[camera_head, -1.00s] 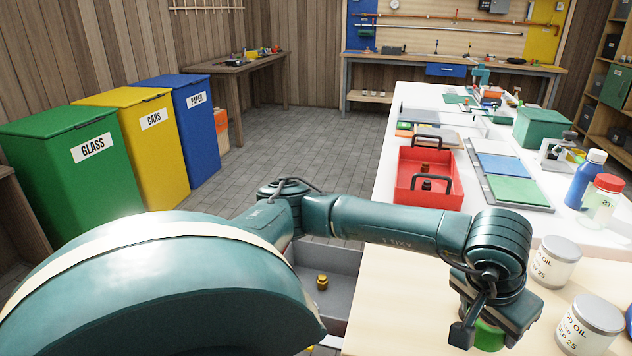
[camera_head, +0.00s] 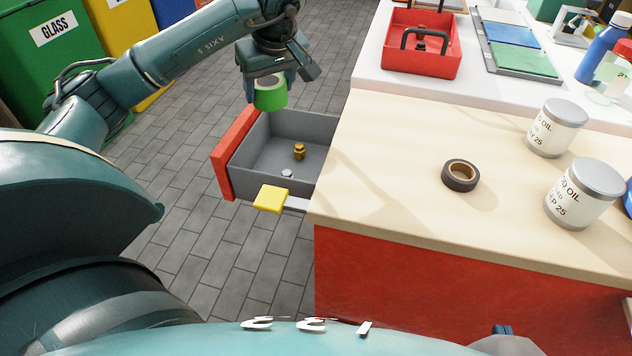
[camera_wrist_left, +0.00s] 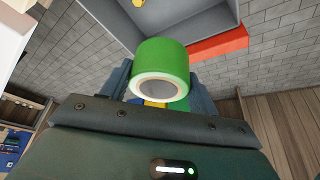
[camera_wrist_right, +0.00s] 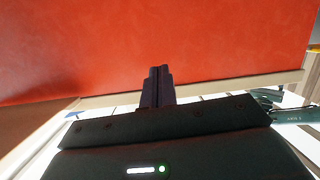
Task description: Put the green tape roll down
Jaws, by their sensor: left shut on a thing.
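The green tape roll (camera_head: 271,97) is held by my left gripper (camera_head: 272,82), in the air by the far left side of the open drawer (camera_head: 234,150) in the head view. In the left wrist view the green roll (camera_wrist_left: 160,58) sits between the fingers, its pale core ring facing the camera. The drawer's grey tray and red front (camera_wrist_left: 218,46) show beyond it. My right gripper (camera_wrist_right: 158,72) has its fingers together, with nothing visible between them, facing a red panel (camera_wrist_right: 150,35).
The drawer holds a brass piece (camera_head: 299,151) and a small pale disc (camera_head: 287,173). A red tote (camera_head: 420,58) is behind.

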